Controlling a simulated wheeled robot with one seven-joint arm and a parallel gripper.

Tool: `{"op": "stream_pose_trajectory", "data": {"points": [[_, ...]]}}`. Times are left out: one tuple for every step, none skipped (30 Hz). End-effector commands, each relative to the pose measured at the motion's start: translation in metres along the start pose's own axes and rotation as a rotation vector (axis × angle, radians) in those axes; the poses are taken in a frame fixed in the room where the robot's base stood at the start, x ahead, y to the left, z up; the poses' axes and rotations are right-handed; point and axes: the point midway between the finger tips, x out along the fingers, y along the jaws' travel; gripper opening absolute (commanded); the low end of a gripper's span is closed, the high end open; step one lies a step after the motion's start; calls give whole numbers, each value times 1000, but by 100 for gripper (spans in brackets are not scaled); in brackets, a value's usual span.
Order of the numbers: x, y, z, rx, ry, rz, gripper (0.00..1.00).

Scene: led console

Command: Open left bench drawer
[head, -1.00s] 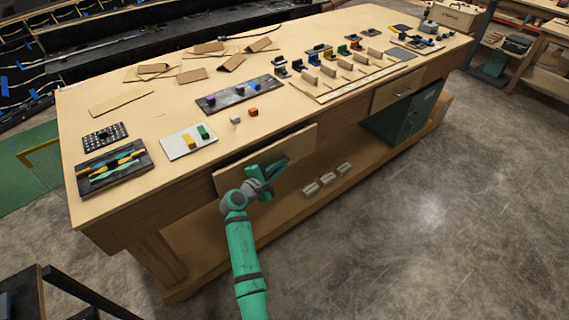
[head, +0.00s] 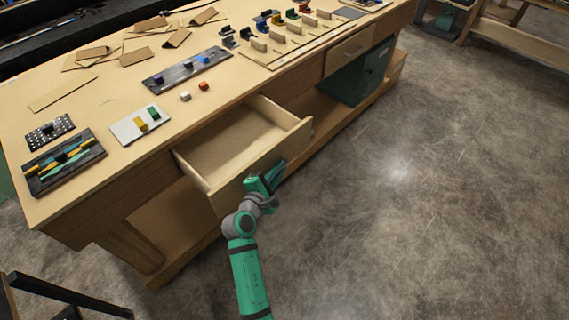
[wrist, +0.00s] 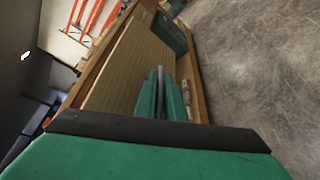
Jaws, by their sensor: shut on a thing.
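The left bench drawer (head: 262,172) stands well out from the wooden bench (head: 100,190) in the head view. Its inside shows as bare light wood and looks empty. My green gripper (head: 266,182) is at the middle of the drawer's front panel, shut on its handle. In the wrist view my gripper's fingers (wrist: 164,95) point at the drawer front (wrist: 125,70), close together.
The right bench drawer (head: 350,48) is shut. A green cabinet (head: 357,82) stands under the bench's right part. The bench top holds a dark tool tray (head: 62,165), a white plate (head: 140,124) with blocks and cardboard pieces. The concrete floor (head: 420,200) to the right is clear.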

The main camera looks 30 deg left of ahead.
Motion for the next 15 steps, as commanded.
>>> {"op": "stream_pose_trajectory", "data": {"points": [[-6,0,-8,-2,17,5,0],[-7,0,-8,-3,19,7,0],[-8,0,-8,-3,22,8,0],[-9,0,-9,-4,23,9,0],[-9,0,-9,-4,24,10,0],[-10,0,-9,-4,25,10,0],[-10,0,-10,-5,26,11,0],[-10,0,-10,-5,26,11,0],[-10,1,-10,-5,27,11,0],[-10,1,-10,-5,27,11,0],[-10,1,-10,-5,27,11,0],[-10,1,-10,-5,27,11,0],[-10,1,-10,-5,27,11,0],[-10,1,-10,-5,27,11,0],[-10,1,-10,-5,28,11,0]]}}
